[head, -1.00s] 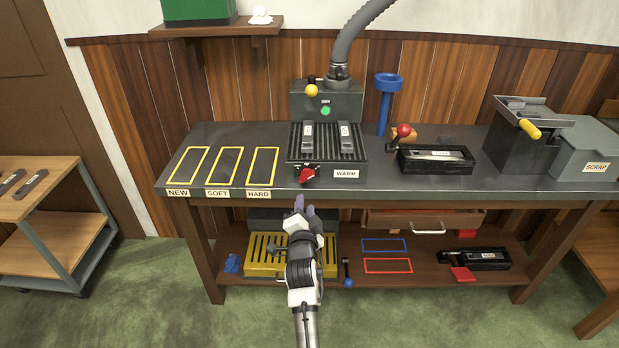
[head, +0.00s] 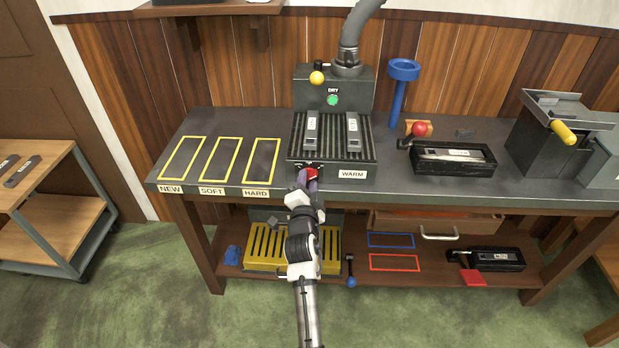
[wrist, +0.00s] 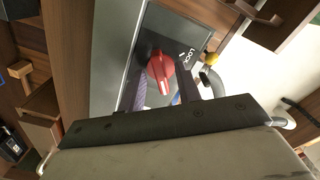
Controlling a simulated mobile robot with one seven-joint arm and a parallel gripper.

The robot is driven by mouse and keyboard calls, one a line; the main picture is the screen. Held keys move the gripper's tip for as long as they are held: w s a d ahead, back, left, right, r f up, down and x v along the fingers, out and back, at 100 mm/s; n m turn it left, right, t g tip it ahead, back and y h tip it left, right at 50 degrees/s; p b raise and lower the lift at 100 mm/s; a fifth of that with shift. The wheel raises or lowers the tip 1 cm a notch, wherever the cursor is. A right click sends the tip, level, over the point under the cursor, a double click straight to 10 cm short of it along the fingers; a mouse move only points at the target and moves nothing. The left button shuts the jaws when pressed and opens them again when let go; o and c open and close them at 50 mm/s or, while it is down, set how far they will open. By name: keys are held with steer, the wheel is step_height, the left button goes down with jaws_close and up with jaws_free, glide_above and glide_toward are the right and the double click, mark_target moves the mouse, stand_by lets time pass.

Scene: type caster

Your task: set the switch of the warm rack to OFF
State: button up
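The warm rack (head: 367,156) is a dark ribbed unit on the bench with a WARM label (head: 352,174) on its front. Its switch, a red knob (head: 311,173), is on the front left, partly hidden by my gripper (head: 308,181). In the wrist view the red knob (wrist: 159,70) shows a pale line on its handle, on a dark plate with white lettering that looks like LOCK. My gripper (wrist: 162,88) has its purple fingers apart, one on each side of the knob's near end. I cannot tell whether they touch it. OFF is not readable.
Two dark bars (head: 312,132) lie on the rack. A box with a green DRY light (head: 333,100) stands behind it. Yellow-outlined slots (head: 221,160) are to the left; a black tray (head: 452,158) with a red-ball lever is to the right. A lower shelf holds a yellow grate (head: 262,246).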

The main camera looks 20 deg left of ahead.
jaws_close()
stand_by(0.5)
steer(key=n+b, duration=0.1)
steer(key=n, duration=0.4)
steer(key=shift+r+n, duration=0.1)
steer(key=shift+n, duration=0.2)
steer(key=n, duration=0.5)
steer(key=shift+d, duration=0.1)
steer(key=shift+r, duration=0.1)
steer(key=shift+w, duration=0.1)
